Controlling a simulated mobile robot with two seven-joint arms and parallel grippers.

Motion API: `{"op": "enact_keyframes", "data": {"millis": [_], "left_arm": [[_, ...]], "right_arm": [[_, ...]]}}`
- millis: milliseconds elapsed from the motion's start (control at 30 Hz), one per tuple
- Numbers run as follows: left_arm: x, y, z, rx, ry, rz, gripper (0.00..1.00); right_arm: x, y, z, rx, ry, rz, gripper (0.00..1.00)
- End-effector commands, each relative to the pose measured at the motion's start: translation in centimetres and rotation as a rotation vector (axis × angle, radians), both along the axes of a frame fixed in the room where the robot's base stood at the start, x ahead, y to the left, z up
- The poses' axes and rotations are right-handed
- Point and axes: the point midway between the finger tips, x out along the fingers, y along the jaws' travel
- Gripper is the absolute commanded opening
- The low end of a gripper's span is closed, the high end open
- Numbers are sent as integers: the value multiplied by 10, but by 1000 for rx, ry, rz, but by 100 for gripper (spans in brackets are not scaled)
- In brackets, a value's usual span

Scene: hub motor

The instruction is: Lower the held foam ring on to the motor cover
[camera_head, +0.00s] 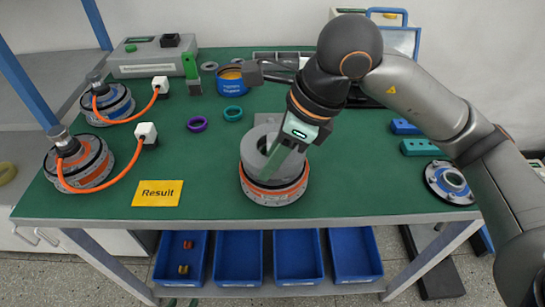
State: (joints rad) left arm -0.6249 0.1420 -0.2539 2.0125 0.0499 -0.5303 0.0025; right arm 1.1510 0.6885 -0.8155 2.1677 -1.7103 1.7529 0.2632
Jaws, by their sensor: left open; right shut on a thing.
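A thick grey ring (253,158), which looks like the foam ring, is at the front middle of the green table. It is over a round motor cover with an orange band (275,190). My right gripper (274,165) reaches down from the right, with its green finger at the ring's near side, and is shut on the ring. The ring looks level and close to the cover. I cannot tell whether they touch. The gripper hides part of the ring and its hole. My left gripper is not in view.
Two motor units (78,161) (108,103) with orange cables stand at the left. A yellow Result sign (157,193) lies at the front left. Purple (197,125) and teal (233,113) rings lie behind the ring. A flanged disc (449,184) is at the right. Blue bins (299,257) sit below.

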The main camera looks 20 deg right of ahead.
Motion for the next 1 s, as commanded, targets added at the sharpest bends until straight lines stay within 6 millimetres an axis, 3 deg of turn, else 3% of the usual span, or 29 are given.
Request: {"op": "enact_keyframes", "data": {"millis": [167,200,500,867,1000], "left_arm": [[-4,0,-3,0,13,-1,50],[-4,0,-3,0,14,-1,50],[-6,0,-4,1,21,-1,50],[-7,0,-4,-1,21,-1,50],[-2,2,5,2,-8,0,50]], "right_arm": [[-3,-1,-8,-13,23,1,0],[-3,-1,-8,-13,23,1,34],[-2,-2,-8,-16,24,-2,68],[-1,-3,-8,-17,24,-7,68],[-1,-4,-8,-18,23,-8,68]]}}
